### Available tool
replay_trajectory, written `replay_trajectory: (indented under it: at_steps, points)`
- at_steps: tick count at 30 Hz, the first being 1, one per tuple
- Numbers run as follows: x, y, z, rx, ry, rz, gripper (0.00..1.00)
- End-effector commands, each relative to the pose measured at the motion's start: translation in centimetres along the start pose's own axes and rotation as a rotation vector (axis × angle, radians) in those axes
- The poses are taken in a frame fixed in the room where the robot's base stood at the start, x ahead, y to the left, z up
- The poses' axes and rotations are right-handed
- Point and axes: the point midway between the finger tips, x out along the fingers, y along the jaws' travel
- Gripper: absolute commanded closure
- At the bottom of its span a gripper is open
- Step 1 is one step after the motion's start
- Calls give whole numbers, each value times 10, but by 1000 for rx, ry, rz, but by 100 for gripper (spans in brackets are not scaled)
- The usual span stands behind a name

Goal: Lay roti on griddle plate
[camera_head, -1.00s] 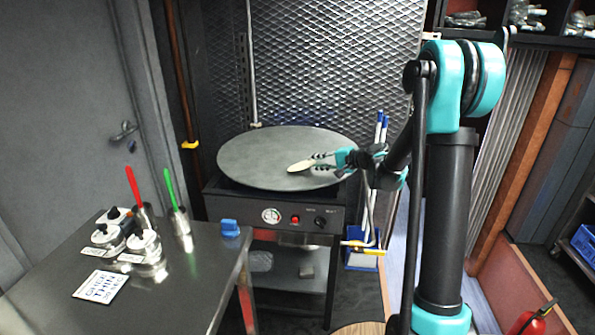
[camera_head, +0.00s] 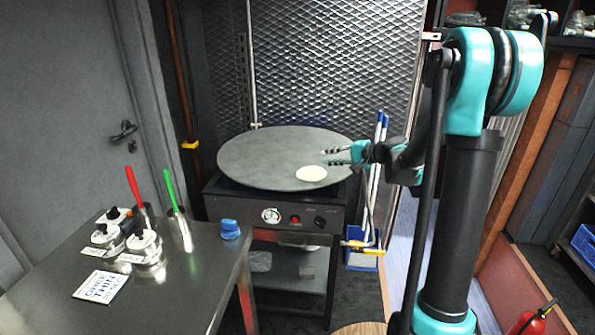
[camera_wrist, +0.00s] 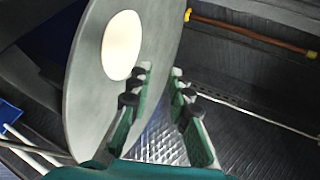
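The roti (camera_head: 311,173), a pale round disc, lies flat on the right front part of the grey round griddle plate (camera_head: 255,160). The roti also shows whole in the wrist view (camera_wrist: 121,45), on the plate (camera_wrist: 88,100). My gripper (camera_head: 328,157) is to the right of and behind the roti, over the plate's right edge. In the wrist view its two fingers (camera_wrist: 160,82) stand apart with nothing between them. The gripper is open and apart from the roti.
The griddle stands on a dark stove (camera_head: 290,214) with a gauge and knobs. A steel table (camera_head: 180,285) with jars, red and green handled tools and a sign is at the left. A blue bin (camera_head: 362,258) with long sticks stands right of the stove.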

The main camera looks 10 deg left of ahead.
Motion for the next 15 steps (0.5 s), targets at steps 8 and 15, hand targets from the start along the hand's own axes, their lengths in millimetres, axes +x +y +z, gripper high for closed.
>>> replay_trajectory:
  at_steps: [8, 15]
  points:
    - [-32, -35, 0, 1, 1, 0, 81]
    - [-41, -34, 8, -16, 1, 27, 81]
